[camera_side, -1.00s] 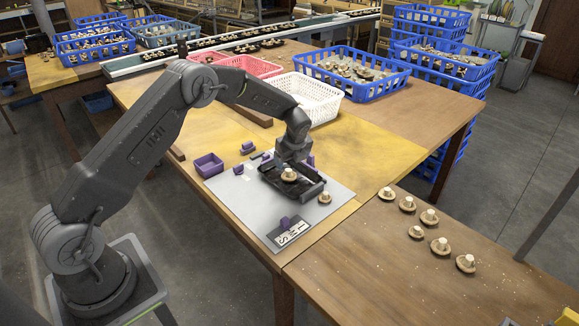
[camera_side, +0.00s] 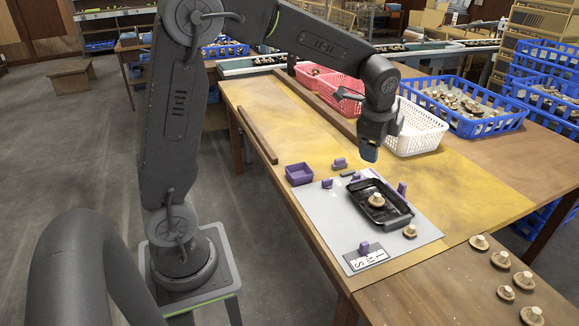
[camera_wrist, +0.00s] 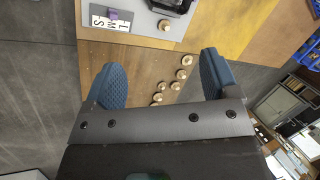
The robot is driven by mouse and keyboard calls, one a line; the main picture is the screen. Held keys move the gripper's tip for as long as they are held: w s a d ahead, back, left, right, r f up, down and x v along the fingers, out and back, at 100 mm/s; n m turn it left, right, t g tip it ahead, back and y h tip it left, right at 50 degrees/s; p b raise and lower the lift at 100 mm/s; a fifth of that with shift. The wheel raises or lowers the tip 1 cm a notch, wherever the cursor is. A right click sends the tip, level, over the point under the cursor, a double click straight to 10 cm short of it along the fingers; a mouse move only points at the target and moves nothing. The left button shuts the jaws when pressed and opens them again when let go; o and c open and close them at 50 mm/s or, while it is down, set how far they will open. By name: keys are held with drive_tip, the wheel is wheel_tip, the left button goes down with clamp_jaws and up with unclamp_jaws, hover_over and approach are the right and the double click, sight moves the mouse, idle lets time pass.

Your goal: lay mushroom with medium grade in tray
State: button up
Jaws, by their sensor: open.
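The black tray (camera_side: 405,217) lies on a grey mat. One brown mushroom (camera_side: 375,200) sits inside it, with bare tray floor around it. My gripper (camera_side: 369,152) is in the air behind and above the tray, empty. In the wrist view its blue fingers (camera_wrist: 160,82) are wide apart. Another mushroom (camera_side: 410,232) stands on the mat by the tray's front corner; it also shows in the wrist view (camera_wrist: 164,25). A card with L, M and S (camera_side: 368,260) lies at the mat's front, with a purple block (camera_side: 364,248) at its edge near the middle letter.
Several mushrooms (camera_side: 501,260) stand on the brown front table. A purple bin (camera_side: 299,174) and small purple blocks (camera_side: 327,183) lie around the mat. A white basket (camera_side: 418,130), a pink basket (camera_side: 341,92) and a blue crate (camera_side: 490,124) line the back.

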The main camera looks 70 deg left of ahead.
drive_tip(key=s+d+r+n+h, duration=0.1)
drive_tip(key=s+n, duration=0.3)
drive_tip(key=s, duration=0.4)
drive_tip(key=s+d+r+n+t, duration=0.1)
drive_tip(key=s+d+n, duration=0.3)
drive_tip(key=s, duration=0.4)
drive_tip(key=s+d+r+n+t+h, duration=0.1)
drive_tip(key=s+d+n, duration=0.1)
drive_tip(key=s, duration=0.6)
drive_tip(key=shift+d+r+n+h, duration=0.2)
drive_tip(key=shift+r+n+h, duration=0.15)
drive_tip(key=shift+n, duration=0.55)
drive_tip(key=shift+s, duration=0.1)
